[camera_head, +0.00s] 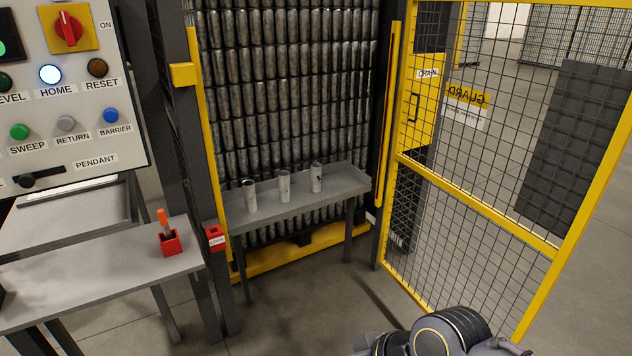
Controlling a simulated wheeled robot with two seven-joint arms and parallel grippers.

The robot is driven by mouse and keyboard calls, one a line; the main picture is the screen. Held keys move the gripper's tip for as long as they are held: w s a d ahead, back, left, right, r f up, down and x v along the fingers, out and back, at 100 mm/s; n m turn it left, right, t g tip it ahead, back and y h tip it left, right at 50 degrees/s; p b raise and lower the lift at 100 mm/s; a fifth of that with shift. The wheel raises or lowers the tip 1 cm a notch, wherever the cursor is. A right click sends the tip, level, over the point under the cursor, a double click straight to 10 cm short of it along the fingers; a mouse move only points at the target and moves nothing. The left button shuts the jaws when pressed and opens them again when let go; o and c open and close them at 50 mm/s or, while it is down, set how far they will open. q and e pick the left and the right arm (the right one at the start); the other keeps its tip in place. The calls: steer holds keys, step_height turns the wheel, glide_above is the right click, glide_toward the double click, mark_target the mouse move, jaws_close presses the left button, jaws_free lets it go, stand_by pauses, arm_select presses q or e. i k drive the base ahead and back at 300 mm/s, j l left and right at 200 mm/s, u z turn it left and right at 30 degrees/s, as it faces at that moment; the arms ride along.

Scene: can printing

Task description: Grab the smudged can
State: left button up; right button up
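Three small grey-white cans stand upright in a spaced row on a narrow grey table. They are the left can (250,196), the middle can (284,187) and the right can (316,178). The right can seems to have a dark mark on its side, and the left can shows a dark spot near its top. At this size I cannot tell for sure which is smudged. Part of my own arm shows at the bottom edge, well in front of the cans. Neither gripper's fingers show.
The grey table (300,200) stands before a tall stack of cans (285,90). An open yellow mesh gate (480,215) is on the right. On the left are a control panel (65,90) and a bench (100,285) with a red holder (170,242). Floor in front is clear.

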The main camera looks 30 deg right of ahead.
mark_target(315, 167)
steer(key=i+l, duration=0.35)
steer(key=i+l+u, duration=0.1)
steer(key=i+l, duration=0.2)
steer(key=l, duration=0.15)
steer(key=i+l, duration=0.35)
steer(key=i+l+u, duration=0.1)
steer(key=i+l, duration=0.2)
steer(key=l, duration=0.2)
steer(key=i+l, duration=0.3)
steer(key=l, duration=0.15)
steer(key=i+l+u, duration=0.1)
steer(key=i+l, duration=0.2)
steer(key=l, duration=0.15)
steer(key=i+l+u, duration=0.1)
steer(key=i+l, duration=0.2)
steer(key=l, duration=0.15)
steer(key=i+l, duration=0.25)
steer(key=l, duration=0.25)
